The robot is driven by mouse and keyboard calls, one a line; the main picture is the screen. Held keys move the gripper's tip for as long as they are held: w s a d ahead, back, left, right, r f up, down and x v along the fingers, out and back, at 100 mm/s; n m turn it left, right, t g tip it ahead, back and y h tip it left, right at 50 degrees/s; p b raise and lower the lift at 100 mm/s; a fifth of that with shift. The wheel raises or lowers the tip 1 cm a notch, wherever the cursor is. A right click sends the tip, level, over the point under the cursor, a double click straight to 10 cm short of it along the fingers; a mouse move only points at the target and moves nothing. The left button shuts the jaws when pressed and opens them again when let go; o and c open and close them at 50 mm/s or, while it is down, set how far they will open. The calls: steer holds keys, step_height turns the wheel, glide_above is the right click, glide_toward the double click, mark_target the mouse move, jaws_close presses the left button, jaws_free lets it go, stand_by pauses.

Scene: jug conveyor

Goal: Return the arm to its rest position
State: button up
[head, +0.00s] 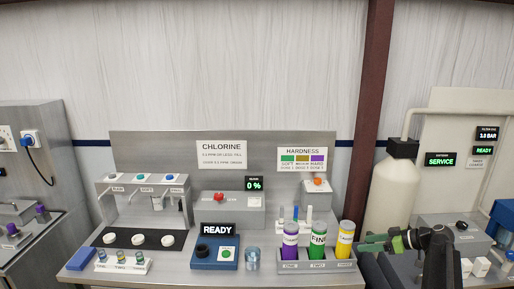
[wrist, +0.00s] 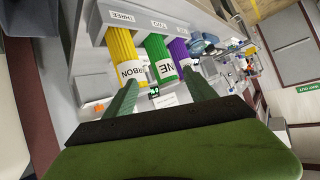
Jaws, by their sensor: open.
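My gripper (head: 368,242) is at the right of the head view, just right of the filter cartridges and in front of the white tank. In the wrist view, its two green fingers (wrist: 160,80) stand apart with nothing between them. Beyond the fingertips are a yellow cartridge (wrist: 123,50), a green cartridge (wrist: 158,55) and a purple cartridge (wrist: 181,52). The head view shows the same purple (head: 290,241), green (head: 317,239) and yellow (head: 345,240) cartridges standing upright in a grey rack (head: 303,267). My dark arm fills the lower right of the head view.
A metal bench holds a sample station (head: 143,188), a blue tester (head: 214,253) reading READY, a clear cup (head: 252,259) and a vial rack (head: 123,266). A white tank (head: 392,200) and a dark red post (head: 368,100) stand behind my gripper. The space above the bench is clear.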

steer(key=s+a+f+m+g+h, duration=0.3)
steer(key=s+a, duration=0.6)
steer(key=a, duration=0.3)
steer(key=s+a+f+m+g+h+b, duration=0.1)
steer(key=s+a+f+m+g+h, duration=0.3)
steer(key=s+a+f, duration=0.5)
steer(key=a+f+m+h, duration=0.1)
steer(key=a+h, duration=0.1)
steer(key=a, duration=0.1)
steer(key=shift+f+m+h, duration=0.15)
steer(key=shift+m+h, duration=0.25)
steer(key=shift+d, duration=0.1)
steer(key=shift+c, duration=0.4)
